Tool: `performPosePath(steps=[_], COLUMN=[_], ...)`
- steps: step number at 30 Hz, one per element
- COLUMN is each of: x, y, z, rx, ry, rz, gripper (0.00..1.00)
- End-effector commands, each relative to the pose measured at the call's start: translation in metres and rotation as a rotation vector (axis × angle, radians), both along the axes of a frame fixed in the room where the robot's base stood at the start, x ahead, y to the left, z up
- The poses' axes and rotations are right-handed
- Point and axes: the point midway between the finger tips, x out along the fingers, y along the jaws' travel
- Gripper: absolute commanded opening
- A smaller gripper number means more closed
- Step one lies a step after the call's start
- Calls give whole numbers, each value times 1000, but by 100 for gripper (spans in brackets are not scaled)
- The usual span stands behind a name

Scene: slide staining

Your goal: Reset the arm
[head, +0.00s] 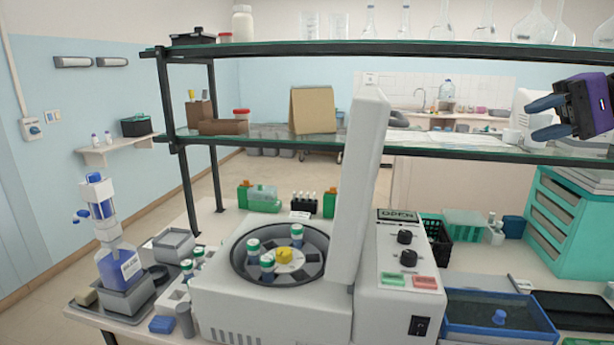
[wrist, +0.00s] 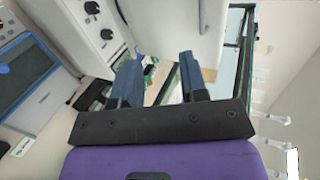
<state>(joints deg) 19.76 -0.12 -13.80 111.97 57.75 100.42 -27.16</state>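My gripper (head: 541,117) is at the upper right of the head view, in front of the shelf rack. Its two blue fingers point left and stand apart, with nothing between them. In the wrist view the gripper (wrist: 158,85) also shows open and empty, with a purple body behind a dark bar. The centrifuge (head: 270,312) stands in the middle of the bench with its lid (head: 362,180) raised. Several green-capped tubes (head: 267,262) sit in its rotor around a yellow hub (head: 284,255). Its display reads OPEN.
A two-level glass shelf (head: 270,133) spans the bench, with glassware on top and a cardboard box (head: 312,110) below. A bottle-top dispenser (head: 118,262) stands at left. A teal drawer unit (head: 570,225) and a blue tray (head: 500,325) are at right.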

Motion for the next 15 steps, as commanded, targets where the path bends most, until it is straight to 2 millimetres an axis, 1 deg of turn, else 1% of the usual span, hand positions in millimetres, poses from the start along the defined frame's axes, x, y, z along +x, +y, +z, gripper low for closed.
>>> performPosePath(steps=[1, 5, 8, 11, 15], x=[-6, -21, -37, -59, -95], y=[7, 24, 38, 55, 75], z=[-1, -8, -15, -26, -46], rx=[-23, -100, -178, -287, -481], ry=[8, 35, 52, 66, 59], rz=[5, 11, 16, 21, 20], gripper=[40, 40, 40, 40, 40])
